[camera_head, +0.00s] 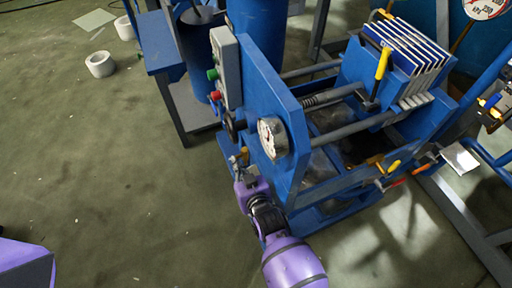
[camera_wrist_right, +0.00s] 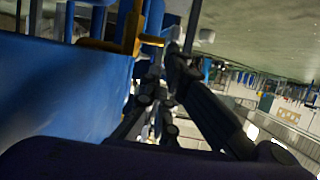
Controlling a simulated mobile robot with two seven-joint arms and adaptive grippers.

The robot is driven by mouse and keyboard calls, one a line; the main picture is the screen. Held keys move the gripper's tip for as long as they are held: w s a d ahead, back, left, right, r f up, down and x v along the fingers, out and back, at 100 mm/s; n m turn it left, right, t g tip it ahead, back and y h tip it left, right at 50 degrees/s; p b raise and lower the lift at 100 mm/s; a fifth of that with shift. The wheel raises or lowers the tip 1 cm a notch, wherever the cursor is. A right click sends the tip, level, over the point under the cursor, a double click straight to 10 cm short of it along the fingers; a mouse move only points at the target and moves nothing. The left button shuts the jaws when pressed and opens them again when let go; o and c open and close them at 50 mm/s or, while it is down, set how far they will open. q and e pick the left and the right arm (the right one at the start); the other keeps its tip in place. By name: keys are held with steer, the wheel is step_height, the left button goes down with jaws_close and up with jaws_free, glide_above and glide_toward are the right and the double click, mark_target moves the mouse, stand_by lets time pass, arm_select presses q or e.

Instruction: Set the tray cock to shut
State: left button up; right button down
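My right gripper (camera_head: 243,166) is at the front left of the blue press, beside a small brass-coloured fitting (camera_head: 240,156). In the right wrist view, the dark fingers of my right gripper (camera_wrist_right: 165,85) reach toward a brass-yellow cock or fitting (camera_wrist_right: 130,32) with a bright yellow end. Whether the fingers touch it is unclear, and their gap is hard to read. Other cocks show on the press's lower right, one with a yellow handle (camera_head: 393,167) and one with a red handle (camera_head: 393,183). I cannot tell which is the tray cock. My left gripper is out of view.
The blue press frame (camera_head: 275,95) carries a round gauge (camera_head: 273,138) just above my right gripper. A grey button box (camera_head: 226,66) and a stack of plates (camera_head: 408,50) are higher up. The left floor is largely clear.

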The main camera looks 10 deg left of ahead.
steer(key=r+p+v, duration=0.2)
steer(key=p+v, duration=0.2)
steer(key=v, duration=0.7)
steer(key=shift+w+a+r, duration=0.2)
steer(key=shift+w+a, duration=0.15)
steer(key=shift+w, duration=0.05)
